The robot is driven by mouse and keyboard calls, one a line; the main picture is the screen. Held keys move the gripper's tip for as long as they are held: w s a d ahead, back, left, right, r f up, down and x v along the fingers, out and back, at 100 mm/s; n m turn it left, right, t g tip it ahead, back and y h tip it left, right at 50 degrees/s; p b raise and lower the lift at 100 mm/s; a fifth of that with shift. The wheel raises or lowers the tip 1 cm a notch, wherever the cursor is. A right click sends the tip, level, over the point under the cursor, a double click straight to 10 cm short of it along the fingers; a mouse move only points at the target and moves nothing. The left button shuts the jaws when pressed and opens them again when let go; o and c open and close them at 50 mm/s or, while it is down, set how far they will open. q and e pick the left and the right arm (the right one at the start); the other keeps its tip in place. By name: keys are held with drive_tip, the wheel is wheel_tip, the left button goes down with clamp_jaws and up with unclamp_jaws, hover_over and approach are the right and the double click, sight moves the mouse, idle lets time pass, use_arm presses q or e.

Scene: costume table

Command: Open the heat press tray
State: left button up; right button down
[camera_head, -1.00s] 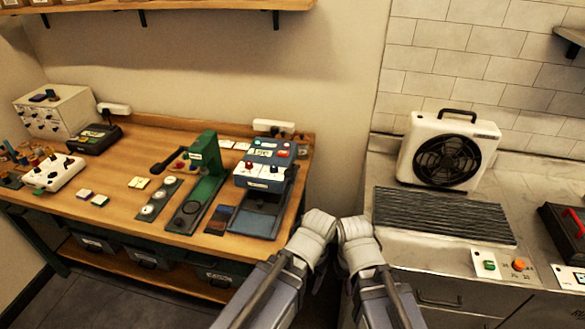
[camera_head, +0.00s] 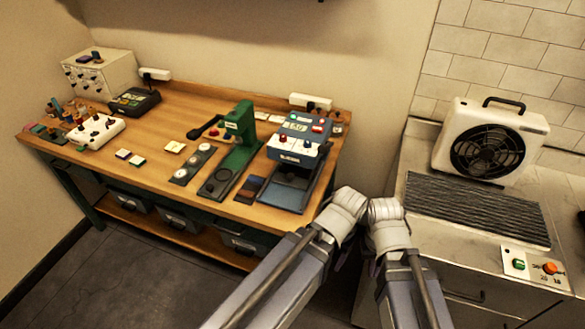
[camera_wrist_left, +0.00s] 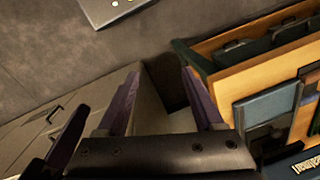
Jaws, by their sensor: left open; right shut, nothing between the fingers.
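The heat press is the blue machine (camera_head: 298,138) with a small display, at the right end of the wooden bench. My right gripper (camera_head: 375,267) is shut and empty, mostly hidden by my arm, to the right of the press.
A green hand press (camera_head: 240,135) stands just left of the heat press. Dark bins (camera_head: 247,240) sit under the bench edge. A metal counter (camera_head: 440,238) with a white fan unit (camera_head: 490,140) is at right. The floor (camera_head: 120,280) at front left is clear.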

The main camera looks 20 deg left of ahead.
sight(291, 176)
use_arm(q)
drive_tip(key=w+a+f+n+t+y+b, duration=0.1)
drive_tip(key=w+a+n+t+y+b, duration=0.1)
drive_tip(key=w, duration=0.4)
drive_tip(key=w+a+f+n+t+y+b, duration=0.2)
drive_tip(key=w+a+n+b, duration=0.2)
drive_tip(key=w+a+b, duration=0.2)
drive_tip(key=w+a+f+n+t+y+b, duration=0.2)
drive_tip(key=w+a+n+b, duration=0.1)
drive_tip(key=w, duration=0.3)
drive_tip(key=shift+w+a+f+t+b, duration=0.1)
drive_tip(key=shift+a+t+b, duration=0.2)
drive_tip(key=shift+a+b, duration=0.3)
drive_tip(key=w+a+n+t+b, duration=0.1)
drive_tip(key=w+a+r+n+t+y+b, duration=0.1)
drive_tip(key=w, duration=0.1)
drive_tip(key=w+r+n+t+b, duration=0.1)
drive_tip(key=w, duration=0.1)
drive_tip(key=shift+w+a+y, duration=0.25)
drive_tip(key=shift+a+y, duration=0.15)
drive_tip(key=shift+w+a+r+t+b, duration=0.15)
drive_tip(key=shift+w+r+t+b, duration=0.2)
drive_tip(key=shift+w+r, duration=0.1)
drive_tip(key=b+x, duration=0.2)
drive_tip(key=x, duration=0.4)
drive_tip(key=shift+w+a+f+b, duration=0.1)
drive_tip(key=shift+a+f+b, duration=0.1)
drive_tip(key=shift+b, duration=0.1)
drive_tip(key=shift+w+a+f, duration=0.2)
drive_tip(key=shift+w+a, duration=0.25)
